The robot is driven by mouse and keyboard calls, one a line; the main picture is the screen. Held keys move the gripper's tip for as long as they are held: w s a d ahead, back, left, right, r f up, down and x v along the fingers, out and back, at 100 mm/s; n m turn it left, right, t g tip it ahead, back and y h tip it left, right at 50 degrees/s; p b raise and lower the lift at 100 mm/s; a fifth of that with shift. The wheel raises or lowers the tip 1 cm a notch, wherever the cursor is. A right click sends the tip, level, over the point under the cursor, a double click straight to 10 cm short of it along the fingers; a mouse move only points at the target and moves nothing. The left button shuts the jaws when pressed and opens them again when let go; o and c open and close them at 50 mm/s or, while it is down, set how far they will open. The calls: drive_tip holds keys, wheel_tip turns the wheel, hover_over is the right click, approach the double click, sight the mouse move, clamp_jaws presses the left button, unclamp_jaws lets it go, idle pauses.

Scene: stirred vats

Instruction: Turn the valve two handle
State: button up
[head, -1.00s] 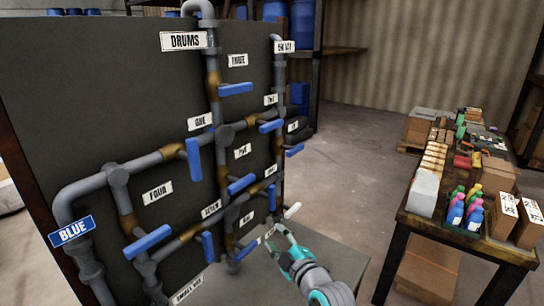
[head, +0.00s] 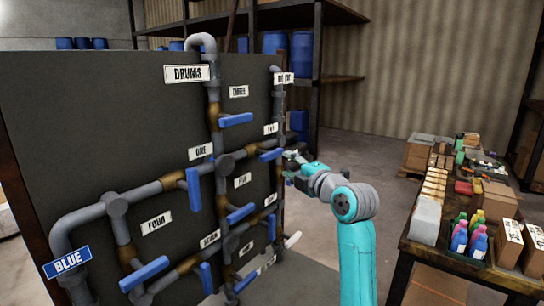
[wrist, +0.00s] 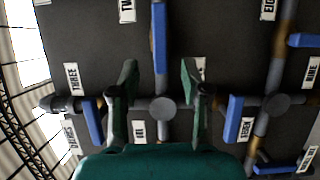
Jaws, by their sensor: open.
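The valve two handle (head: 271,154) is a blue lever on the grey pipework, just below a label reading TWO (head: 271,128). My gripper (head: 290,160) is close beside its right end in the head view. In the wrist view my gripper (wrist: 159,76) is open, its two dark green fingers apart. A blue lever (wrist: 159,42) lies in line with the gap between them, next to a partly cut-off label (wrist: 127,10) that starts with TW. I cannot tell whether the fingers touch it or how deep they reach.
Other blue levers stand close by, among them one under label THREE (head: 235,120) and one under label ONE (head: 194,192). The dark panel (head: 100,130) backs the pipes. A loaded table (head: 440,240) stands at the right, with open floor behind my arm.

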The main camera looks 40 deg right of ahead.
sight(274, 156)
drive_tip(key=w, duration=1)
drive_tip(key=shift+d, duration=0.4)
clamp_jaws()
